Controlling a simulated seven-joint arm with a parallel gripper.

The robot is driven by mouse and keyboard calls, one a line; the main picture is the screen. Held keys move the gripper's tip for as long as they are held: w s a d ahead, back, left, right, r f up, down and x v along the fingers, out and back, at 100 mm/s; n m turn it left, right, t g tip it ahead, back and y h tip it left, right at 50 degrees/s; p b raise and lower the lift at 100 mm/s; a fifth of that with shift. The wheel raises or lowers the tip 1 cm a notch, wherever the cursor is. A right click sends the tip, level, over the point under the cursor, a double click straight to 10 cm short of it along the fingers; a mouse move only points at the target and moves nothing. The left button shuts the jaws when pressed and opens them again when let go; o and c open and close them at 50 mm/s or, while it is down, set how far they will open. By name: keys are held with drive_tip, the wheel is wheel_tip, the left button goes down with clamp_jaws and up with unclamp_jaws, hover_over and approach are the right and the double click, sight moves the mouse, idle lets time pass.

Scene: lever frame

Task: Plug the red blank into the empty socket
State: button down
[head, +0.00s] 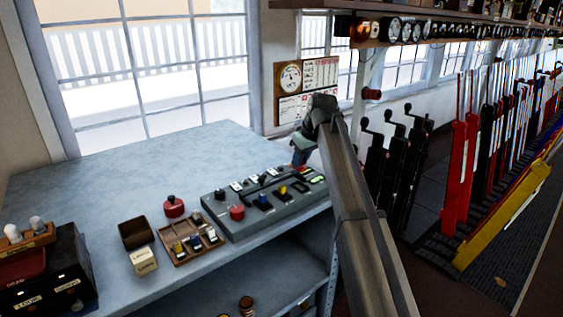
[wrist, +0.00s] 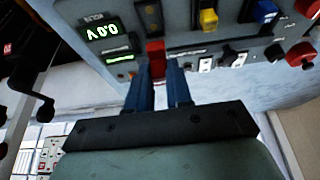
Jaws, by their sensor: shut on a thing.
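My gripper (wrist: 158,72) has two blue fingers shut on the red blank (wrist: 155,52). The blank's upright red body shows between and beyond the fingertips, over the far edge of the grey panel (wrist: 190,42). No empty socket can be seen clearly. The spot under the blank is hidden by the blank and fingers, so I cannot tell whether the blank is in a socket or above one.
Beside the blank are a lit green display (wrist: 102,30), a black switch (wrist: 148,14), a yellow switch (wrist: 208,18) and small white switches (wrist: 205,65). A wooden tray (head: 190,245) of coloured pieces stands left of the panel. Black cranks (head: 390,150) stand right of the bench.

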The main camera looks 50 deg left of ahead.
sight(304, 168)
drive_tip(key=shift+w+d+f, duration=0.1)
drive_tip(key=shift+w+d, duration=0.05)
drive_tip(key=shift+w, duration=0.15)
drive_tip(key=shift+f, duration=2.6)
drive_tip(key=shift+f, duration=0.75)
drive_tip(key=shift+c, duration=2.4)
unclamp_jaws()
drive_tip(key=shift+r, duration=0.1)
drive_tip(key=shift+r, duration=2.95)
